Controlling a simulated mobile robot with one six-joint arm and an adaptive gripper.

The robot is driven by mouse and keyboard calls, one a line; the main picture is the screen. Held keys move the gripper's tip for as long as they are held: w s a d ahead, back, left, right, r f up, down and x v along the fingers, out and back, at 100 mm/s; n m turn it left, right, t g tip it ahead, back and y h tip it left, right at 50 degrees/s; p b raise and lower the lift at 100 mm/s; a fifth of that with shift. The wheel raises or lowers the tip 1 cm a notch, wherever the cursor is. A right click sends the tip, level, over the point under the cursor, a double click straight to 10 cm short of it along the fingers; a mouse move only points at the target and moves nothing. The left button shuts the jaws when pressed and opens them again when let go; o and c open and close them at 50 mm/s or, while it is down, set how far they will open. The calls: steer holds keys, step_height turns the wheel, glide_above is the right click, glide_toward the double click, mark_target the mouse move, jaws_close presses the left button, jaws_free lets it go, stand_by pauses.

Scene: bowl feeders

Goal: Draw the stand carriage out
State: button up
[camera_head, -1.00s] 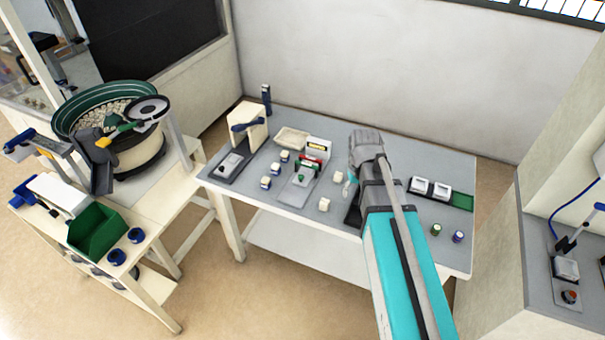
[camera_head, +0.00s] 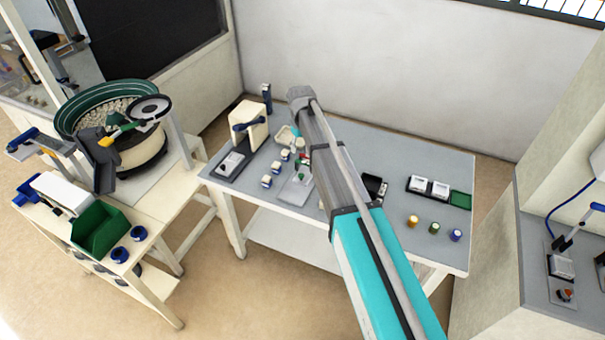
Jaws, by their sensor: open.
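A cream stand (camera_head: 252,121) with a blue lever rises at the left end of the grey table. In front of it, a carriage (camera_head: 233,161) with a pale block on top sits on the stand's dark base plate, partly under the stand's head. My gripper (camera_head: 296,139) is right of the stand, above the middle-left of the table, apart from the carriage. Its fingers show only in part behind my arm. It is open, and I see nothing held in it.
Several small cream-topped blocks (camera_head: 266,181), a tray (camera_head: 282,136) and a grey fixture (camera_head: 296,190) lie right of the stand. Coloured cylinders (camera_head: 412,221) and white-topped units (camera_head: 440,189) stand at the right. A dark blue post (camera_head: 266,96) is behind the stand.

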mark_target(301, 175)
steer(key=shift+f, duration=0.1)
step_height(301, 175, down, 14)
steer(key=b, duration=1.3)
steer(key=shift+r+b, duration=0.2)
steer(key=shift+b, duration=0.2)
jaws_close()
stand_by(0.4)
